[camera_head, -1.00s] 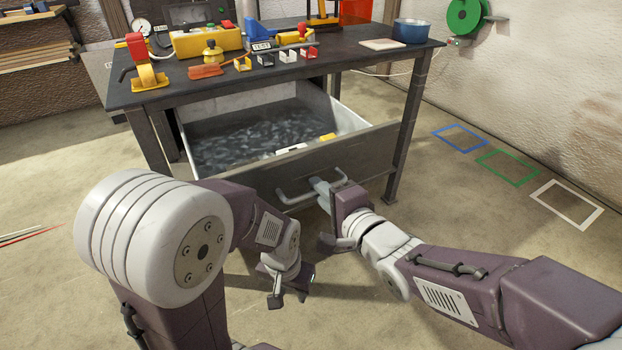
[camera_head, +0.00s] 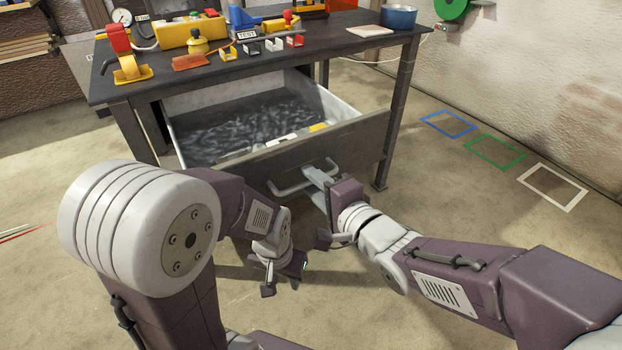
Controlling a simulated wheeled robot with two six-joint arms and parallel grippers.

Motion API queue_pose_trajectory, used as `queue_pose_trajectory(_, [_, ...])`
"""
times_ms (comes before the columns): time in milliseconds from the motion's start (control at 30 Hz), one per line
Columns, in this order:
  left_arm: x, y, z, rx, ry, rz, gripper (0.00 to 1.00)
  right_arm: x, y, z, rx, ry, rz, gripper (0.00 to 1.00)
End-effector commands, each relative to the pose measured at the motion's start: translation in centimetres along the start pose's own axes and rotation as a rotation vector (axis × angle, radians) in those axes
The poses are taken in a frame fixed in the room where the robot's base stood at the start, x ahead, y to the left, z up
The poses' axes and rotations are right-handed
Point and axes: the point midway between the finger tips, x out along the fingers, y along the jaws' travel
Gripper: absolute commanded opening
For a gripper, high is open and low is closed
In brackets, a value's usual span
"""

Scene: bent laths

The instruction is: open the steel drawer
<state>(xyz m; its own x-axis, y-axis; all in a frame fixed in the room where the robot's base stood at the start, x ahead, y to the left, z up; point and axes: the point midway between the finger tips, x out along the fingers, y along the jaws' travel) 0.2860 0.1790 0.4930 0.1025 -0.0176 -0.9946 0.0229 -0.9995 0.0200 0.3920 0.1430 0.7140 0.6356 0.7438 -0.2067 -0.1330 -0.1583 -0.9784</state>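The steel drawer (camera_head: 335,143) is pulled out from under the dark table, and its grey interior shows. Its bar handle (camera_head: 290,187) is on the front panel. My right gripper (camera_head: 321,208) is at the right part of the handle. Its fingers look spread, with the pale upper one overlapping the handle in the picture and the dark lower one below it. Whether the upper finger touches the bar is unclear. My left gripper (camera_head: 281,287) is low in front of the drawer, its fingers apart and empty, clear of the handle.
The table (camera_head: 225,75) carries a yellow box (camera_head: 190,33), a red and yellow clamp (camera_head: 125,55), a blue pot (camera_head: 398,17) and small coloured parts. Blue, green and white floor outlines (camera_head: 553,187) lie at the right. Floor around the drawer is clear.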

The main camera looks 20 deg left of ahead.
Motion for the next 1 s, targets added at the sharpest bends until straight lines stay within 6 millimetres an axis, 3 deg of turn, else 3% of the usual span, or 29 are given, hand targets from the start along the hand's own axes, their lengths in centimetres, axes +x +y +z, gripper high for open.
queue_pose_trajectory(167, [-2.5, 0.1, -0.3, 0.0, 0.0, 0.0, 0.36, -4.3, -0.7, 0.0, 0.0, 0.002, 0.0, 0.33])
queue_pose_trajectory(200, [-0.8, 0.0, -0.1, 0.0, 0.002, 0.0, 0.36, -4.5, 0.2, 0.0, 0.001, -0.001, -0.007, 0.33])
queue_pose_trajectory(333, [0.5, 0.0, 0.1, 0.0, -0.001, 0.0, 0.36, -5.7, 0.2, 0.0, 0.0, -0.003, -0.006, 0.33])
queue_pose_trajectory(900, [0.7, 0.0, 0.1, 0.0, 0.0, 0.0, 0.36, -6.5, -0.1, 0.0, 0.0, 0.0, -0.001, 0.33])
queue_pose_trajectory(1000, [0.1, 0.0, 0.0, 0.0, 0.0, 0.0, 0.36, -6.7, -0.5, -1.3, 0.008, 0.031, 0.002, 0.33])
